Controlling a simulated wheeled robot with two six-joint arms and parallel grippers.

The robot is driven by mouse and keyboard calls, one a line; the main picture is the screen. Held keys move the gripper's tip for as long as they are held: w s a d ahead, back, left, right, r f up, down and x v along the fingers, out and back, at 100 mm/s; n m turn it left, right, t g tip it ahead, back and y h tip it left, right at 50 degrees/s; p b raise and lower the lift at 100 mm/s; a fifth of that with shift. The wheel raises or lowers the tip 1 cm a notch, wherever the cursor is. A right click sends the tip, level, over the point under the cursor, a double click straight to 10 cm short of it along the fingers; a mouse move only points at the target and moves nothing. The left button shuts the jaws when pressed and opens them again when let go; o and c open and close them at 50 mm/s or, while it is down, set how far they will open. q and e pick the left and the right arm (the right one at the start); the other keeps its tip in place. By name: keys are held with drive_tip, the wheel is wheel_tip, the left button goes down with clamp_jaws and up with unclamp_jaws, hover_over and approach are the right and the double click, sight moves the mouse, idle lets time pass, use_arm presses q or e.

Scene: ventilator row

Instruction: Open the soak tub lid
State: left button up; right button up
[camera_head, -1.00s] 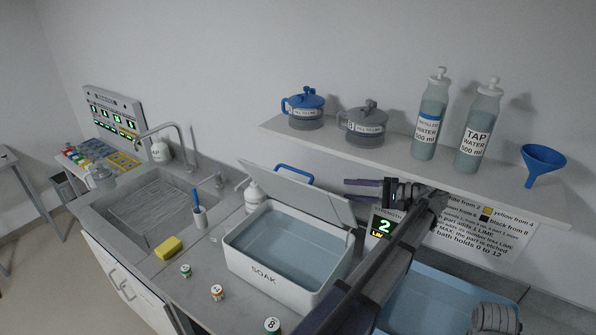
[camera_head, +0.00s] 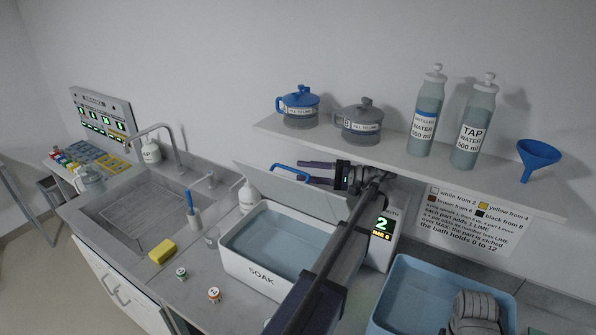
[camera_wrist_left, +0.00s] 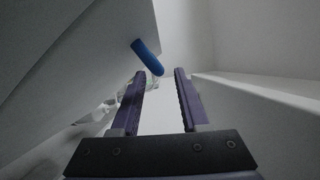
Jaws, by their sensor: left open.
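The white soak tub (camera_head: 262,278) stands on the counter with water in it. Its grey lid (camera_head: 262,178) is raised and leans up along the tub's back edge, under the shelf. A blue handle (camera_head: 291,172) is on the lid's upper part. My left gripper (camera_head: 308,173) is open, its purple fingers just right of the handle. In the left wrist view the blue handle (camera_wrist_left: 147,57) lies beyond the tips of the open fingers (camera_wrist_left: 158,75), nearer the left one, and the lid (camera_wrist_left: 75,55) fills the left side. My left forearm hides the tub's right part.
The wall shelf (camera_head: 400,163) with jugs, bottles and a funnel is close above my left gripper. A display box (camera_head: 382,245) stands right of my arm, beside a blue basin (camera_head: 398,290).

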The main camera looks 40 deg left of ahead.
use_arm(q)
drive_tip(key=shift+x, duration=1.2)
drive_tip(key=shift+c, duration=0.2)
clamp_jaws()
drive_tip(key=shift+w, duration=0.1)
idle(0.4)
